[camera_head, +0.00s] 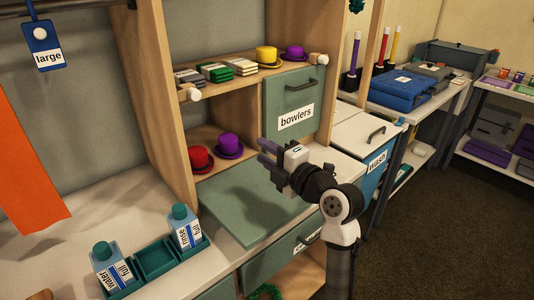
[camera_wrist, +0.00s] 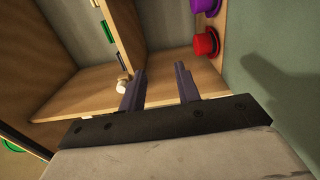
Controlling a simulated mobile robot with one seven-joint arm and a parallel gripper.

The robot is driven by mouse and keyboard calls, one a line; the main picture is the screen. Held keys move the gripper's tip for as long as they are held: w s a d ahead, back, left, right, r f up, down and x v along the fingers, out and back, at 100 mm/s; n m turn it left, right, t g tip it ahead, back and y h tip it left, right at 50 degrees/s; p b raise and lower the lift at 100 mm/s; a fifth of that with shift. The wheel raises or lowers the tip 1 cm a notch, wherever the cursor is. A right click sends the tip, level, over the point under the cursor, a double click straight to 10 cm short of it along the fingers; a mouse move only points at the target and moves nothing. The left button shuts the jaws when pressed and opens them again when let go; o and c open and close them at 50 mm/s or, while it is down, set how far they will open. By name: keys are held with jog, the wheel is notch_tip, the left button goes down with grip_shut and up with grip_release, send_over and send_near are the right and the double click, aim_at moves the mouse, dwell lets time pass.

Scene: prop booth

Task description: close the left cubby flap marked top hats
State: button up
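A green flap (camera_head: 250,203) lies folded down flat in front of the open cubby (camera_head: 225,138) that holds a red hat (camera_head: 200,158) and a purple hat (camera_head: 229,146). No label shows on its upper face, so I cannot read whether it is marked top hats. It also shows at the right of the wrist view (camera_wrist: 285,45). My gripper (camera_head: 267,153) is above the flap's right part, fingers pointing toward the cubby. In the wrist view (camera_wrist: 160,83) its two fingers are apart with nothing between them. The arm hides part of the flap's right side.
A flap marked bowlers (camera_head: 295,103) stands shut at the upper right. A wooden peg with a white end (camera_head: 191,94) sticks out left of the shelf. Two bottles (camera_head: 185,226) stand in a green caddy (camera_head: 155,258) on the left counter. A drawer (camera_head: 285,258) is below.

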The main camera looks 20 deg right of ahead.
jog(key=b+v, duration=0.4)
jog(key=v, duration=0.9)
jog(key=shift+s, duration=0.4)
jog(key=shift+d+r, duration=0.1)
jog(key=shift+d, duration=0.05)
jog(key=shift+c, duration=0.2)
